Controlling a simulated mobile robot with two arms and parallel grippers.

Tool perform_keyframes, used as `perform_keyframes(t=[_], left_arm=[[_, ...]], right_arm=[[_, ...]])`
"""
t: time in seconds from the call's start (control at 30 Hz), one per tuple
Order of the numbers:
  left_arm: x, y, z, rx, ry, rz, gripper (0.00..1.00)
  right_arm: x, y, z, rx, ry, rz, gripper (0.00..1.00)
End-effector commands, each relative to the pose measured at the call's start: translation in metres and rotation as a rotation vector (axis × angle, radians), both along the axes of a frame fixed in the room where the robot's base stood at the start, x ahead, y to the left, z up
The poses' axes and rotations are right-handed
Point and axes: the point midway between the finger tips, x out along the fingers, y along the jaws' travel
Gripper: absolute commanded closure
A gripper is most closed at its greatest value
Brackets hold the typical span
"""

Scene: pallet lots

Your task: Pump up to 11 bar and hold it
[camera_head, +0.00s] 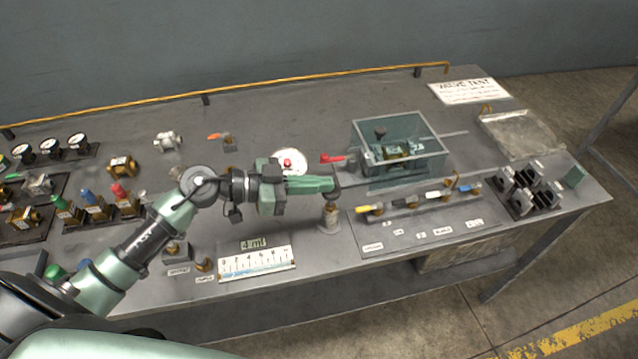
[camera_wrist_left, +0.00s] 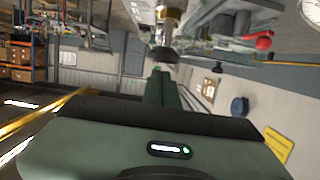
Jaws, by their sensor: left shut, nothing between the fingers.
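My left gripper (camera_head: 333,185) reaches in from the left over the bench, its green fingers shut and empty. The tips are at the dark top of a small upright metal cylinder (camera_head: 330,217), which looks like the hand pump; I cannot tell whether they touch. In the left wrist view, the shut fingers (camera_wrist_left: 162,82) point at a dark knob (camera_wrist_left: 163,55) on a metal shaft. A white round dial (camera_head: 288,160), with a red part in front, lies behind the gripper; its reading is not legible. A red lever (camera_head: 333,158) is beside a clear box. My right gripper is not in view.
The clear test box (camera_head: 400,120) holds a green valve. A strip of coloured-handled valves (camera_head: 374,210) lies right of the cylinder. A white scale plate (camera_head: 257,263) is in front. Several gauges (camera_head: 50,148) and valves stand at left. A flat tray (camera_head: 520,135) is at right.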

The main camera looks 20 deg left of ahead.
Motion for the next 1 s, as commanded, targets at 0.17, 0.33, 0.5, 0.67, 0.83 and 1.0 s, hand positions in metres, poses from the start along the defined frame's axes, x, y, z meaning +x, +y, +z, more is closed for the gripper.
perform_keyframes(t=[0.17, 0.33, 0.5, 0.67, 0.83, 1.0], left_arm=[[0.0, 0.0, -0.006, 0.0, 0.0, 0.0, 1.0], [0.0, 0.0, -0.006, 0.001, -0.001, 0.0, 1.0], [0.0, 0.0, -0.014, 0.0, 0.001, 0.0, 1.0], [0.0, 0.001, -0.038, 0.001, 0.004, 0.001, 1.0], [-0.001, 0.001, -0.044, 0.004, 0.001, 0.001, 1.0], [-0.001, 0.001, -0.046, 0.005, 0.005, -0.001, 1.0]], right_arm=[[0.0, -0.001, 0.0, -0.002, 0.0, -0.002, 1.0], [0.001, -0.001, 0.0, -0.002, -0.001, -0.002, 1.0], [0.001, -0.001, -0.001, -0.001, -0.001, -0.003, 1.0], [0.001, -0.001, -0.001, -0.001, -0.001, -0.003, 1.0], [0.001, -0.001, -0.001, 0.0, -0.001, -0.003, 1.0], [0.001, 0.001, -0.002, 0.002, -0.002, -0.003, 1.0]])
